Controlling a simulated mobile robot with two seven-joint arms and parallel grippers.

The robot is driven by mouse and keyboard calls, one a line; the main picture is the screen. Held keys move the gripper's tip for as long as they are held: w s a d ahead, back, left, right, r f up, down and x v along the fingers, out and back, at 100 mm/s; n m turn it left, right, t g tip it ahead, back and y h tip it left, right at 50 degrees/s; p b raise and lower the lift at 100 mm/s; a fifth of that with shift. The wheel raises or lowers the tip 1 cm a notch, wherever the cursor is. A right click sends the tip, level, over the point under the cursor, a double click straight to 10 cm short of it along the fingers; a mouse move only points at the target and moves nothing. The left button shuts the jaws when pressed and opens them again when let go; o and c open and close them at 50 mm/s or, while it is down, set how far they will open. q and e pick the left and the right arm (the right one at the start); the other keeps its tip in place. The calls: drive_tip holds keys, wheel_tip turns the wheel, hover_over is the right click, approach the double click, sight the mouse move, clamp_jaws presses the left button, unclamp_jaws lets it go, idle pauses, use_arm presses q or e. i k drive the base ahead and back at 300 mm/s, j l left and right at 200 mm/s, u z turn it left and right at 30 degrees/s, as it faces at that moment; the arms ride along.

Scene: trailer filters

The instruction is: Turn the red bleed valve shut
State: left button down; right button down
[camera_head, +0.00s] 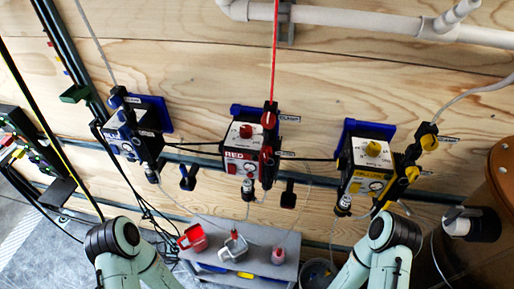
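The red filter unit (238,157) is mounted on the plywood wall near the middle of the head view, between a blue and a yellow one. It has a white top with a red knob (246,131). A red fitting (268,119) sits at its upper right, where a red line runs upward, and another red part (266,154) is lower on its right side. I cannot tell which red part is the bleed valve, or its turn position. Parts of both my arms show at the bottom, well apart from the unit. Neither gripper's fingers show.
The blue unit (121,138) is at left, the yellow unit (367,180) at right. A grey bench (208,223) with red and white cups and a small bottle stands below. A brown barrel (497,205) is at the right edge. Black cables hang at left.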

sight(266, 151)
drive_tip(key=j+z, duration=0.8)
drive_tip(key=k+j+z, duration=0.1)
drive_tip(key=j, duration=0.25)
drive_tip(key=k+j, duration=0.1)
drive_tip(key=j, duration=0.2)
drive_tip(key=k+j+z, duration=0.15)
drive_tip(key=j, duration=0.2)
drive_tip(key=i+j, duration=0.1)
drive_tip(key=j, duration=0.4)
